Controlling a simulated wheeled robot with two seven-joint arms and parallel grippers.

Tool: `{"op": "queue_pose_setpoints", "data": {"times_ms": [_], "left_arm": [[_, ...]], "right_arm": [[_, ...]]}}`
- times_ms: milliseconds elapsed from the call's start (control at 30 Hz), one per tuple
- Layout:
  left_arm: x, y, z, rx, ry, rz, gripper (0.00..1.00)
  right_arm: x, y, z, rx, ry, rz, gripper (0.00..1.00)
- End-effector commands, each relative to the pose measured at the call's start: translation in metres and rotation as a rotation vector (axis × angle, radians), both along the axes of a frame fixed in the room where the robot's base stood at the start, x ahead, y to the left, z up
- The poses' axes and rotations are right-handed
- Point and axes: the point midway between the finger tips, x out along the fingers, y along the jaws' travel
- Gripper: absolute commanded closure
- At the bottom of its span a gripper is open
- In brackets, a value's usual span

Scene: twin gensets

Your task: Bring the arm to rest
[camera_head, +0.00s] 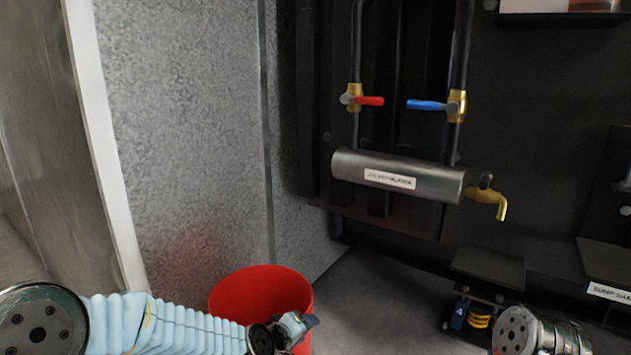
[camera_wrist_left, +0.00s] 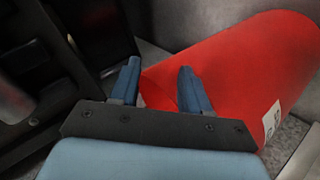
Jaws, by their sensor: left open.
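My left arm, in a light blue sleeve, comes in from the lower left in the head view. Its gripper (camera_head: 300,325) is low, in front of the red bucket (camera_head: 262,290). In the left wrist view the left gripper (camera_wrist_left: 158,85) is open, with two blue fingers apart and nothing between them. The red bucket (camera_wrist_left: 250,60) lies beyond the fingers there; I cannot tell whether they touch it. Part of my right arm shows at the lower right of the head view, but its gripper is out of view.
A grey cylinder (camera_head: 400,176) with a label hangs on the dark frame, with a brass tap (camera_head: 490,197) at its right end. Above it are a red-handled valve (camera_head: 362,99) and a blue-handled valve (camera_head: 437,106). A speckled wall panel (camera_head: 185,130) stands left. Grey floor (camera_head: 375,300) is clear right of the bucket.

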Motion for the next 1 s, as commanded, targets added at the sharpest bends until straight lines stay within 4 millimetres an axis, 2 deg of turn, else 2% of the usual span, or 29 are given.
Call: {"op": "queue_pose_setpoints", "data": {"times_ms": [33, 100, 200, 300, 400, 600, 633, 700, 767, 1000], "left_arm": [[-0.012, 0.011, -0.040, 0.052, 0.057, -0.022, 0.53], [-0.034, 0.026, -0.090, 0.126, 0.131, -0.067, 0.53], [-0.075, 0.047, -0.155, 0.217, 0.240, -0.142, 0.53], [-0.122, 0.065, -0.207, 0.282, 0.341, -0.227, 0.53], [-0.169, 0.078, -0.245, 0.324, 0.433, -0.309, 0.53], [-0.263, 0.096, -0.292, 0.358, 0.591, -0.473, 0.53], [-0.267, 0.096, -0.280, 0.360, 0.593, -0.485, 0.53], [-0.262, 0.095, -0.251, 0.362, 0.584, -0.481, 0.53], [-0.262, 0.094, -0.235, 0.362, 0.584, -0.482, 0.53], [-0.264, 0.091, -0.161, 0.361, 0.585, -0.489, 0.53]], "right_arm": [[0.000, 0.000, 0.000, 0.000, 0.000, 0.000, 0.57], [0.000, 0.000, 0.000, 0.000, 0.000, 0.000, 0.57], [0.000, 0.000, 0.000, 0.000, 0.000, 0.000, 0.57], [0.000, 0.000, 0.000, 0.000, 0.000, 0.000, 0.57], [0.000, 0.000, 0.000, 0.000, 0.000, 0.000, 0.57], [0.000, 0.000, 0.000, 0.000, 0.000, 0.000, 0.57], [0.000, 0.000, 0.013, 0.000, 0.001, -0.001, 0.57], [-0.001, 0.001, 0.040, 0.000, 0.002, 0.003, 0.57], [-0.001, 0.002, 0.056, 0.001, 0.001, 0.005, 0.57], [-0.004, 0.005, 0.130, 0.004, 0.006, 0.013, 0.57]]}}
